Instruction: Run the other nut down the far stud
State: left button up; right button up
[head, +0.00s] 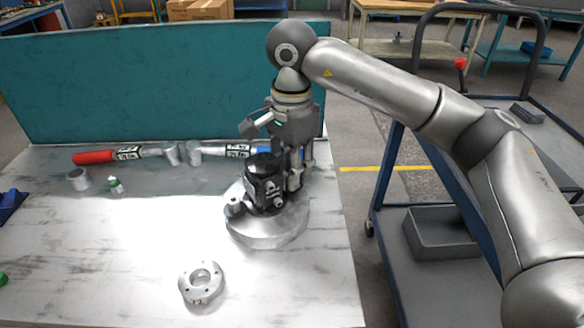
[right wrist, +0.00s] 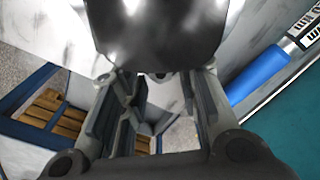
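The black motor (head: 265,183) stands upright on a round pale metal base (head: 262,236) on the table. A small grey nut-like part (head: 234,208) sits at the motor's near left side. My right gripper (head: 297,182) points down close behind the motor's right side, where the far stud is hidden. In the right wrist view the two fingers (right wrist: 162,78) stand apart, with the motor's dark body (right wrist: 160,35) just beyond their tips. The motor covers the space at the tips; no nut shows clearly between them. My left gripper is not in view.
A red-handled tool (head: 95,157) and a blue-handled tool (head: 238,151) lie at the back by the teal panel (head: 150,85). A grey cup-like part (head: 79,179), a small green-and-white bottle (head: 115,186) and a ring flange (head: 201,294) stand on the table. A cart (head: 440,285) is at right.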

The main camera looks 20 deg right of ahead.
jog(key=shift+w, duration=0.1)
jog(key=shift+n, duration=0.3)
jog(key=shift+d+n, duration=0.1)
jog(key=shift+n, duration=1)
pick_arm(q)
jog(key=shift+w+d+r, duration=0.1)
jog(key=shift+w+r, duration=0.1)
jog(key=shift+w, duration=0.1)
pick_arm(e)
jog(key=shift+f, duration=0.15)
grip_shut()
jog(key=m, duration=0.3)
jog(key=shift+m, duration=0.3)
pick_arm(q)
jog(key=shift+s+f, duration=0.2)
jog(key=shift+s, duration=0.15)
pick_arm(e)
jog(key=shift+m, duration=1)
